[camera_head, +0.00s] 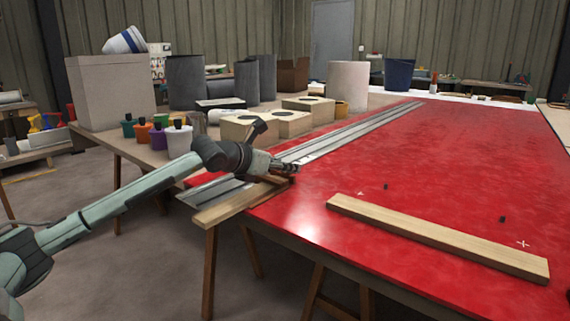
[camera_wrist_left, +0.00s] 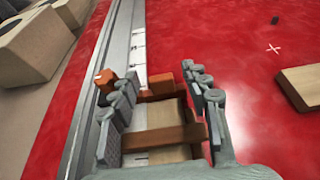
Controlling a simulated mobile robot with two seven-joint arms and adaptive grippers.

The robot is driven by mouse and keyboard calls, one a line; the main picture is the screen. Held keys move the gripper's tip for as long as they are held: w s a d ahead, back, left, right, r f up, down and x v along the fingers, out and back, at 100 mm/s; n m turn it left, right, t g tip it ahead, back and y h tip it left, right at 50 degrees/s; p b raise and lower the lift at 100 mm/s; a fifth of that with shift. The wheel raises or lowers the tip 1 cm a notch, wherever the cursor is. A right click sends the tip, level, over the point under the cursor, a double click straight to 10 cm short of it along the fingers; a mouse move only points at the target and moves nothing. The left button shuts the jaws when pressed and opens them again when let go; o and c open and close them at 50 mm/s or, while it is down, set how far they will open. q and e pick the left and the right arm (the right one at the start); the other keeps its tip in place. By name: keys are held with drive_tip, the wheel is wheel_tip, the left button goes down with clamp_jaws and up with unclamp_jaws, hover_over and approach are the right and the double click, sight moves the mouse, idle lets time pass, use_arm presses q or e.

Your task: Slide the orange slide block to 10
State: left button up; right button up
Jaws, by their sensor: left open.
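My left gripper (camera_head: 283,166) is over the near end of a pale metal rail (camera_head: 345,135) with scale marks, along the left edge of the red table. The orange slide block (camera_head: 291,180) is beside and partly behind its fingertips. In the left wrist view the gripper (camera_wrist_left: 155,90) is open, and orange-brown parts of the block (camera_wrist_left: 160,84) show at and between its fingers. A brownish crosspiece (camera_wrist_left: 160,138) spans the gap nearer the palm. The fingers hide much of the block, and I cannot tell whether they touch it. The scale numbers are too small to read. My right gripper is not in view.
A wooden bar (camera_head: 435,234) lies on the red table (camera_head: 400,170), right of the rail. Pale boxes with dark round holes (camera_head: 290,121) and several coloured bottles (camera_head: 155,138) stand on the left bench.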

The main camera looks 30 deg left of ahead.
use_arm(q)
clamp_jaws()
idle(0.3)
drive_tip(key=shift+w+r, duration=0.1)
drive_tip(key=shift+w, duration=0.15)
drive_tip(key=shift+w+d, duration=0.1)
drive_tip(key=shift+w, duration=1.15)
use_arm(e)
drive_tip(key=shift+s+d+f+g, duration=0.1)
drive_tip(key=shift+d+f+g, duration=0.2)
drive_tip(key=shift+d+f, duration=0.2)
